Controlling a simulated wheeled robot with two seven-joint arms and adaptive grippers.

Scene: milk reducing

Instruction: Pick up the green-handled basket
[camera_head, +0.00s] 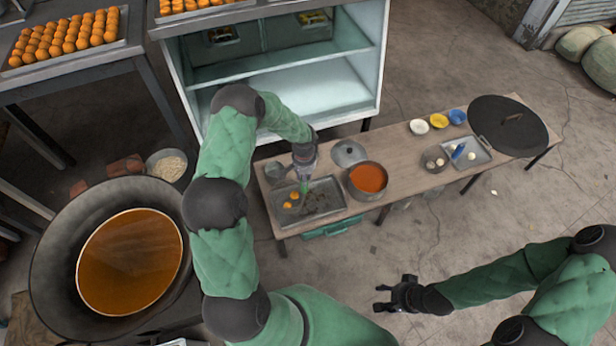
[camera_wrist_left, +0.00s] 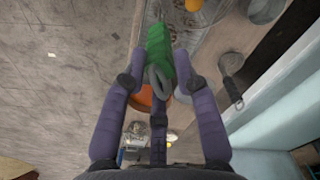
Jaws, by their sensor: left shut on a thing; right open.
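My left gripper (camera_head: 304,172) is over the tray on the low wooden table, pointing down. In the left wrist view its purple fingers (camera_wrist_left: 160,85) are closed around a green handle (camera_wrist_left: 160,48) with a dark metal loop at its near end. A bit of the green handle (camera_head: 303,188) also shows below the gripper in the head view. The basket part is hard to make out against the grey tray. My right gripper (camera_head: 398,295) is open and empty, above the floor in front of the table.
A large oil wok (camera_head: 55,255) stands left; a glass-shelved cabinet (camera_head: 290,68) stands behind.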

